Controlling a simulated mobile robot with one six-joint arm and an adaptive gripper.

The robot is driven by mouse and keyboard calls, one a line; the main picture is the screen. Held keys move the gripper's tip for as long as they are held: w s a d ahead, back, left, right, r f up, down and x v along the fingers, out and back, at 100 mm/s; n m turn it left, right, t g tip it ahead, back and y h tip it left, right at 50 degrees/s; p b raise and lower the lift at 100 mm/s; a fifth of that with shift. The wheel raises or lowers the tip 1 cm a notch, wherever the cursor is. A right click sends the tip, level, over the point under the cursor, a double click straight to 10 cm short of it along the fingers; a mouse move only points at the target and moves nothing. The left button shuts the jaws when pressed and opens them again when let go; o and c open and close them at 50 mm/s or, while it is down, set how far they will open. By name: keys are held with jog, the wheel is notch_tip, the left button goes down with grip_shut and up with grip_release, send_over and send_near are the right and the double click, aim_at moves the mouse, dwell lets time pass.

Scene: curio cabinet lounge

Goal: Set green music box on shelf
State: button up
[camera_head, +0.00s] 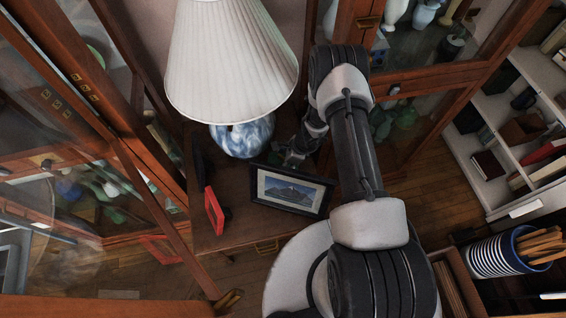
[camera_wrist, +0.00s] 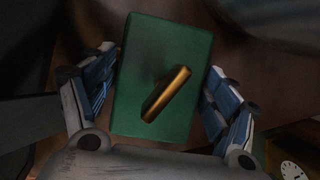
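The green music box (camera_wrist: 180,60) is a dark green block with a gold crank on its face. In the wrist view it lies between the two fingers of my gripper (camera_wrist: 162,62). A narrow dark gap shows between the left finger and the box, and the right finger is very close to its edge. I cannot tell whether that finger touches. In the head view my gripper (camera_head: 292,155) is low over the wooden desk (camera_head: 235,235), behind the picture frame and right of the lamp. The music box is not clearly visible there.
A lamp (camera_head: 232,65) with a blue-white base stands beside my gripper. A framed mountain picture (camera_head: 289,191) and a red frame (camera_head: 214,211) stand on the desk. Glass cabinets (camera_head: 60,70) are at left. White shelves (camera_head: 490,120) are at right. A clock face (camera_wrist: 291,171) shows in the wrist view.

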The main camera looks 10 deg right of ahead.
jog(key=shift+o, duration=0.7)
